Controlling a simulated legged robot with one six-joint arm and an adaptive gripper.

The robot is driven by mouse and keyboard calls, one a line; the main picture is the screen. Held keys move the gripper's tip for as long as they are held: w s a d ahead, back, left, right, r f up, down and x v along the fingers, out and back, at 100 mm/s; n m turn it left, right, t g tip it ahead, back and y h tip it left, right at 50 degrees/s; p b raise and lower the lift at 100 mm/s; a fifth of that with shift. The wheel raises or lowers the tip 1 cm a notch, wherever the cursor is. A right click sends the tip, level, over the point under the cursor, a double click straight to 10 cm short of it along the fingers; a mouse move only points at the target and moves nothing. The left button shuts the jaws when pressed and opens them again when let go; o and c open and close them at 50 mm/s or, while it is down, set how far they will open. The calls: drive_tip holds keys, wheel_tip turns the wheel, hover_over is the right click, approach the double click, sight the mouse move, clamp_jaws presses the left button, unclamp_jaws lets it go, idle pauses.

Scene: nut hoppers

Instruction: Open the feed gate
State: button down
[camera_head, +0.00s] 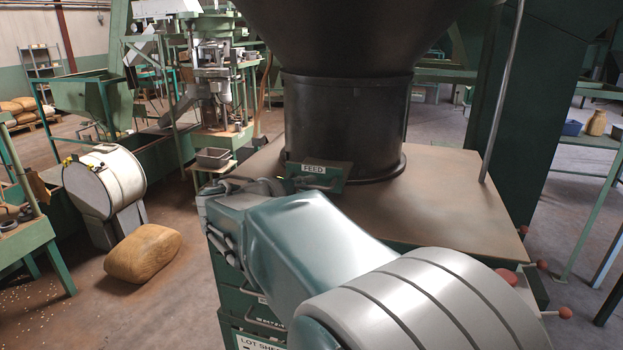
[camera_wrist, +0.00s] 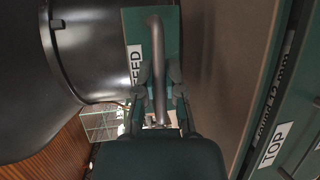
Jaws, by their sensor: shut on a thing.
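The feed gate (camera_head: 329,172) is a small green plate marked FEED at the foot of the dark hopper (camera_head: 345,115). In the wrist view the green plate (camera_wrist: 133,25) carries a curved metal handle (camera_wrist: 157,45). My gripper (camera_wrist: 159,78) is shut on this handle, with one finger on each side of it. In the head view my arm reaches in from the lower right, and my gripper (camera_head: 262,187) is at the left end of the gate. My arm hides the handle there.
The hopper stands on a brown-topped green cabinet (camera_head: 460,195). Red-knobbed levers (camera_head: 542,265) stick out at its right edge. A thin upright rod (camera_head: 500,90) rises near the right corner. A tan sack (camera_head: 143,253) lies on the floor at left.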

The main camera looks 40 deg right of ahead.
drive_tip(key=c, duration=0.7)
unclamp_jaws()
drive_tip(key=shift+f, duration=0.2)
drive_tip(key=shift+d, duration=0.1)
drive_tip(key=shift+r, duration=0.1)
drive_tip(key=a, duration=0.4)
drive_tip(key=a+r, duration=0.1)
drive_tip(key=a, duration=0.3)
drive_tip(key=a+r, duration=0.1)
drive_tip(key=a, duration=0.3)
drive_tip(key=shift+s, duration=0.4)
drive_tip(key=shift+d, duration=0.1)
drive_tip(key=s+a+f+t+y, duration=0.1)
drive_tip(key=s+a+f+y, duration=0.5)
drive_tip(key=s+f+y, duration=0.4)
drive_tip(key=a+f+t+y, duration=0.1)
drive_tip(key=a+y, duration=0.1)
drive_tip(key=a, duration=0.1)
drive_tip(key=s+a+f+m+t+y, duration=0.1)
drive_tip(key=a+f+y, duration=0.1)
drive_tip(key=a, duration=0.1)
drive_tip(key=s+a+f+t+y, duration=0.1)
drive_tip(key=a+f+y, duration=0.1)
drive_tip(key=a, duration=0.2)
drive_tip(key=shift+a+f+m, duration=0.1)
drive_tip(key=shift+f+m, duration=0.05)
drive_tip(key=shift+m, duration=0.25)
